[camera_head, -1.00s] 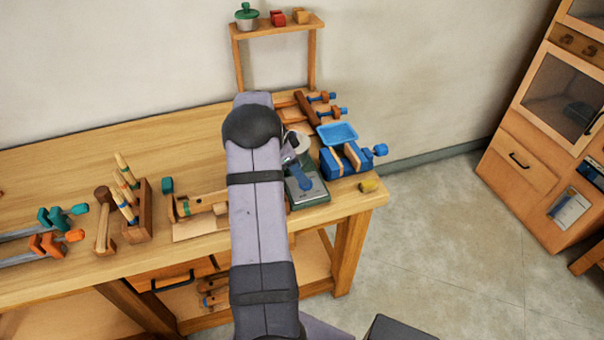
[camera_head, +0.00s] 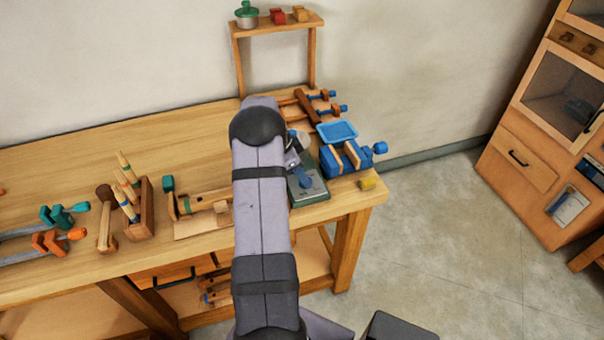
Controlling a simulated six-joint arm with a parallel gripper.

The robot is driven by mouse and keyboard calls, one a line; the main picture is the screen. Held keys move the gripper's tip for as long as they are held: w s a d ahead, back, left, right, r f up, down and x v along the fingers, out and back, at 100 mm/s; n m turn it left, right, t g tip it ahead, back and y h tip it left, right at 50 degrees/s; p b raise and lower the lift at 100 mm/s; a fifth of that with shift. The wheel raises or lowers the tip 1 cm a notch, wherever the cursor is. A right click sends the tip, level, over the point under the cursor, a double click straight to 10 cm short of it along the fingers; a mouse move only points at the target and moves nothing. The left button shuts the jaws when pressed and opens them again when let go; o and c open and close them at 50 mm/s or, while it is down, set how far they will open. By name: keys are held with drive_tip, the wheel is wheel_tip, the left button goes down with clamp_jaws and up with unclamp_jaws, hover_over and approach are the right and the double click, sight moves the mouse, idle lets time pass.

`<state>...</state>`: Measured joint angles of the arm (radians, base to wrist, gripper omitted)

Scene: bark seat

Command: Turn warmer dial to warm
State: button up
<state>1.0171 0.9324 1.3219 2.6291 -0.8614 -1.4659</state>
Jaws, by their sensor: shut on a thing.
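The warmer (camera_head: 314,193) is a flat grey-green box near the right front of the wooden bench. Its blue dial (camera_head: 305,181) shows on the top face; the dial's setting is too small to read. My gripper (camera_head: 296,168) is low over the back left of the warmer, at the dial, and its jaws are shut on it. My arm hides the left side of the warmer and much of the gripper, so the exact contact is hard to see.
A blue vise (camera_head: 345,159) and a blue tray (camera_head: 337,131) stand just right of and behind the warmer. A round pale thing (camera_head: 302,141) is behind my gripper. Clamps (camera_head: 325,98) lie at the back. A yellow piece (camera_head: 367,183) sits near the right edge.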

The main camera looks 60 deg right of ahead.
drive_tip(key=shift+r+m+p, duration=0.1)
drive_tip(key=shift+m+p, duration=0.4)
drive_tip(key=shift+m, duration=0.2)
drive_tip(key=shift+w+d+m+g+y, duration=0.15)
drive_tip(key=shift+m+g+y, duration=0.35)
drive_tip(key=shift+m, duration=0.5)
drive_tip(key=m+y, duration=0.1)
drive_tip(key=m, duration=0.1)
drive_tip(key=shift+d+m+b, duration=0.2)
drive_tip(key=shift+m+b, duration=0.1)
drive_tip(key=shift+m, duration=0.1)
drive_tip(key=shift+m+y+b, duration=0.3)
drive_tip(key=shift+m, duration=0.3)
drive_tip(key=o, duration=1.1)
drive_tip(key=shift+c, duration=0.2)
